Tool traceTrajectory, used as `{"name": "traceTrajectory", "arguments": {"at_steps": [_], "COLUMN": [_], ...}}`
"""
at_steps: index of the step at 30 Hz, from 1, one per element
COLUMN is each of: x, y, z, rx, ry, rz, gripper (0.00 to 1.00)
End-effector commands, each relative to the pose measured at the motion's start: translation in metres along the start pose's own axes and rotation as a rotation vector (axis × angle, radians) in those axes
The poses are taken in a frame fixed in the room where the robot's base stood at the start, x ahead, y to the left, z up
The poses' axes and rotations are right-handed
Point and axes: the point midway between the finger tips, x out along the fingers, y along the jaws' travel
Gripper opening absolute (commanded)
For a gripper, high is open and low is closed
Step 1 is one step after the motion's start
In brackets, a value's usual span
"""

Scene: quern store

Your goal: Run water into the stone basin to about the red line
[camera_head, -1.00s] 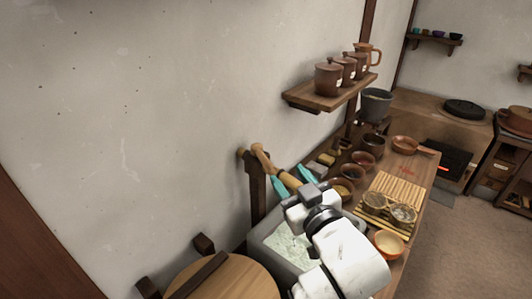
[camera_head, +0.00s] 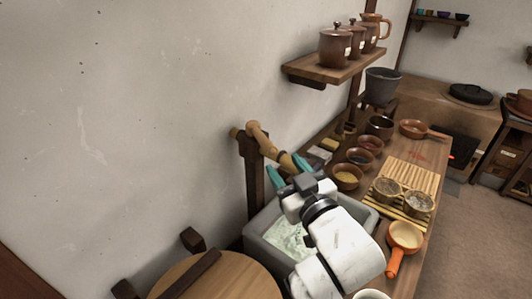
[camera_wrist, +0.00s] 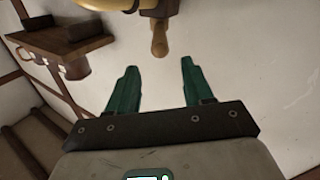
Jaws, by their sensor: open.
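The grey stone basin (camera_head: 256,241) stands low in front of the wall, partly hidden by my arm. Pale, rippled greenish-white shows inside it; I see no red line. A bamboo spout (camera_head: 264,142) on a dark wooden post (camera_head: 253,172) slants down above the basin. My gripper (camera_head: 288,169) is open, with its teal fingers by the spout's lower end. In the wrist view, the open fingers (camera_wrist: 160,88) are empty. A wooden peg (camera_wrist: 160,38) lies just beyond the gap between their tips, apart from both.
A counter to the right holds small bowls (camera_head: 347,174), a bamboo mat (camera_head: 411,175) and an orange-handled pan (camera_head: 405,238). A wall shelf (camera_head: 330,70) with lidded jars hangs above. A round wooden lid (camera_head: 222,279) is at the front left. Floor is open at far right.

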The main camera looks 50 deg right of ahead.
Motion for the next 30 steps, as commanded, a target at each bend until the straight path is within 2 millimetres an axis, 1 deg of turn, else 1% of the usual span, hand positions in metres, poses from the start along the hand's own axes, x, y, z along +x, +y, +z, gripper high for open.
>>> {"name": "traceTrajectory", "arguments": {"at_steps": [1, 4, 7, 15, 21, 25, 30], "x": [0.001, 0.006, 0.018, 0.067, 0.095, 0.105, 0.108], "y": [-0.001, -0.001, 0.0, 0.0, 0.0, 0.0, -0.001], "z": [0.004, 0.002, 0.0, 0.0, 0.001, 0.002, 0.003], "rx": [0.0, 0.0, 0.0, 0.0, -0.001, -0.001, 0.0], "ry": [0.0, 0.0, 0.002, 0.001, 0.001, 0.0, 0.0], "rz": [0.0, 0.0, 0.001, 0.001, 0.001, 0.001, 0.0], "gripper": [0.51, 0.51, 0.51, 0.51, 0.51, 0.51, 0.51]}}
